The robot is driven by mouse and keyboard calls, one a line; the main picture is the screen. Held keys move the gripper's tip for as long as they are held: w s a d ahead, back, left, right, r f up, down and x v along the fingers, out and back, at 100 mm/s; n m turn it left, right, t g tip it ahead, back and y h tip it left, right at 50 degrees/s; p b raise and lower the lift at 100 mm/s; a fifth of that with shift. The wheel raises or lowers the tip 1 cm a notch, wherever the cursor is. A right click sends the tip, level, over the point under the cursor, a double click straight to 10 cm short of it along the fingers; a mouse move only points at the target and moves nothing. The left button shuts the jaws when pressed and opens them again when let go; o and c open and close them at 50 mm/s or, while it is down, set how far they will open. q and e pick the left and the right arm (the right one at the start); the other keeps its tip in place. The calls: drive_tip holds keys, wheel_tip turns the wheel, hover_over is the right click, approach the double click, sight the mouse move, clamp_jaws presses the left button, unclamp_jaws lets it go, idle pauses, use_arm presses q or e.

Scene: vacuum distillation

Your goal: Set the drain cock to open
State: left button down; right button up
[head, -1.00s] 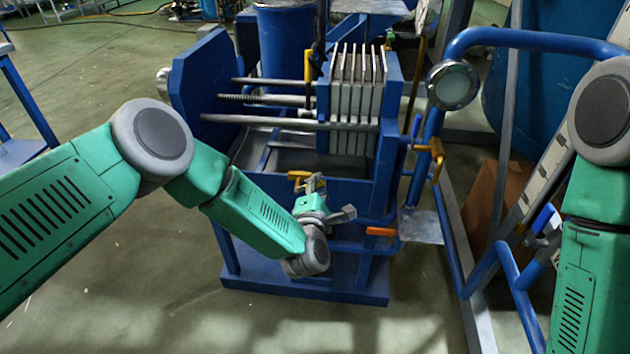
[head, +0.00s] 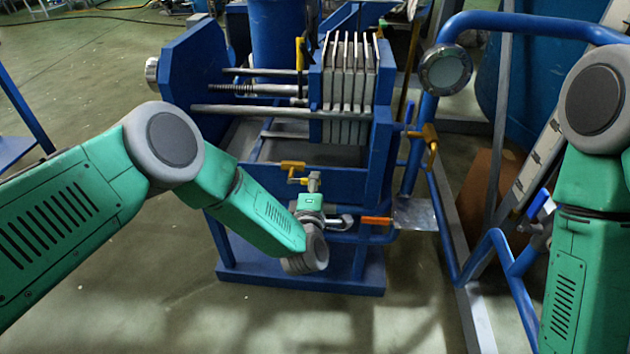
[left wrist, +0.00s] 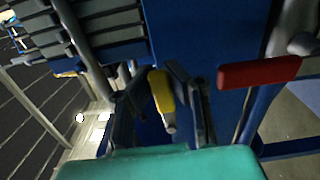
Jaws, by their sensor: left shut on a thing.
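A yellow cock handle (head: 292,165) shows at the front of the blue filter press, just left of my left gripper (head: 326,202). In the left wrist view, a yellow handle (left wrist: 160,90) lies between the dark fingers of my left gripper (left wrist: 163,88), which is shut on it. An orange-red lever (head: 376,220) sticks out to the right of the gripper; it also shows in the left wrist view (left wrist: 258,72), outside the fingers. The contact is partly hidden in the head view. No label shows which handle is the drain cock. My right gripper is out of view.
The blue press frame (head: 300,275) carries grey plates (head: 347,85) and horizontal rods. Blue pipes (head: 530,26) and a round gauge (head: 445,70) stand at the right, with another yellow lever (head: 430,138) nearby. Open floor (head: 120,310) lies at the front left.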

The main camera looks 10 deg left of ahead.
use_arm(q)
drive_tip(key=shift+s+d+f, duration=0.25)
drive_tip(key=shift+f, duration=0.1)
drive_tip(key=c, duration=1.6)
unclamp_jaws()
drive_tip(key=shift+o, duration=0.6)
drive_tip(key=shift+w+r, duration=0.1)
drive_tip(key=shift+r, duration=0.05)
drive_tip(key=s, duration=1.2)
